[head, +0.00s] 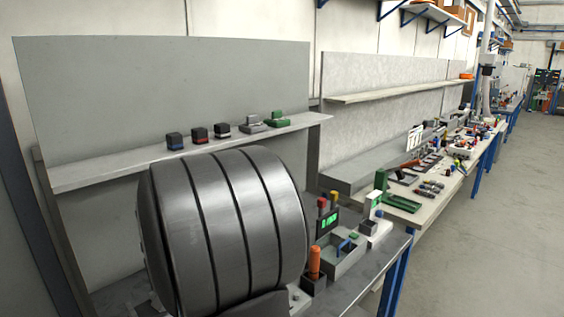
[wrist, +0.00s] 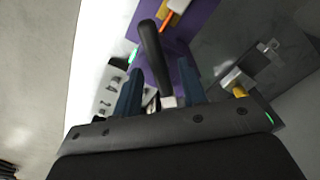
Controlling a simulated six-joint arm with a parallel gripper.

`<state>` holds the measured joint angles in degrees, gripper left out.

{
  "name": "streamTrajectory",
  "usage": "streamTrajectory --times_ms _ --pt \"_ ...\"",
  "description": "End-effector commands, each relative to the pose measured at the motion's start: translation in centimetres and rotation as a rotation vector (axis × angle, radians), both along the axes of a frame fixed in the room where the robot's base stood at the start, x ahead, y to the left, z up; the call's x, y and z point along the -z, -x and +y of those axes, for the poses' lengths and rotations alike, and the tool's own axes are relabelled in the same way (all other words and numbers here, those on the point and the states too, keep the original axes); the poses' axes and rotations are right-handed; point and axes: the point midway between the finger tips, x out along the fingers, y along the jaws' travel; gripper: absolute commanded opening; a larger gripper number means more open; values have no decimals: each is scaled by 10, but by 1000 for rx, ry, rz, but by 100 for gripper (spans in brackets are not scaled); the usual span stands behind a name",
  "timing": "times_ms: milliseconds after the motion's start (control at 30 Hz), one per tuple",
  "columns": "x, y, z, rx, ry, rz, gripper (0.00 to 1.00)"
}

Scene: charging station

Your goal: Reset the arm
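My gripper (wrist: 160,78) shows in the wrist view with its two dark blue fingers apart. A black rod-like handle (wrist: 153,55) with a pale lower end lies between the fingers in the picture. Gaps show on both sides of it, so the fingers do not appear to grip it; its depth relative to them is unclear. A purple surface (wrist: 190,35) is behind it. In the head view my gripper does not show; a large dark ribbed cylinder, which seems to be my own arm, hides part of the bench.
The grey bench (head: 375,262) holds an orange-handled tool (head: 314,262), a grey tray (head: 346,258) and a white device (head: 374,203). A shelf (head: 110,172) behind carries several small blocks. A cluttered second bench (head: 425,213) stands farther back; the floor (head: 510,220) at right is clear.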

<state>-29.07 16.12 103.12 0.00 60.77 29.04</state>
Motion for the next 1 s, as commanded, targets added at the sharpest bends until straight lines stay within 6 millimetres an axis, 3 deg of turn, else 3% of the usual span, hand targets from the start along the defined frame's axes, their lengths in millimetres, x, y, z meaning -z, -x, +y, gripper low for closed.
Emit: streamTrajectory --times_ms 167,967,1000 --pt "-19 -1 0 1 -2 -4 38" --pt "-178 -1 0 1 -3 -5 38" --pt "-162 0 0 1 2 3 38"
